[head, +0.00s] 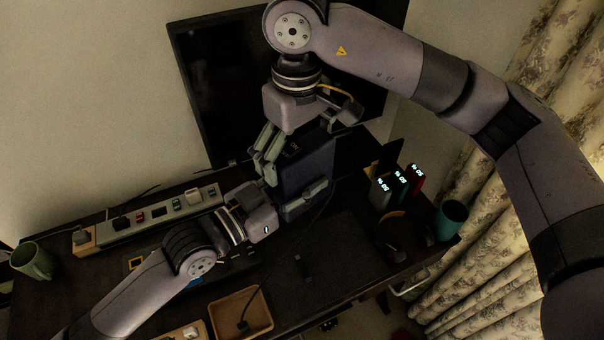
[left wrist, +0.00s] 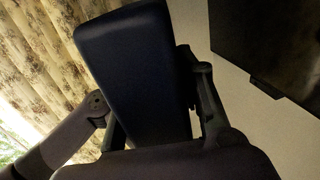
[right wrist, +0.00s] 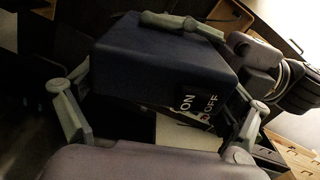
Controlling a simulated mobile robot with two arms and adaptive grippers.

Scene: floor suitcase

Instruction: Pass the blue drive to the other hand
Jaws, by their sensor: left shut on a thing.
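The blue drive (head: 308,166) is a dark navy box held upright above the desk in front of the black screen. My left gripper (head: 303,198) is shut on its lower part; the drive also shows between that gripper's fingers in the left wrist view (left wrist: 137,75). My right gripper (head: 272,158) comes from above, with its fingers on either side of the drive. In the right wrist view the drive (right wrist: 165,62) fills the space between the spread fingers, with an ON/OFF label near it. I cannot tell whether both right fingers touch it.
A power strip (head: 150,215) with several small plugged items lies at the left. A green mug (head: 33,262) stands at far left, a teal cup (head: 451,218) at right. Devices with lit displays (head: 400,182) stand right of the drive. A wooden tray (head: 241,331) lies at the front.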

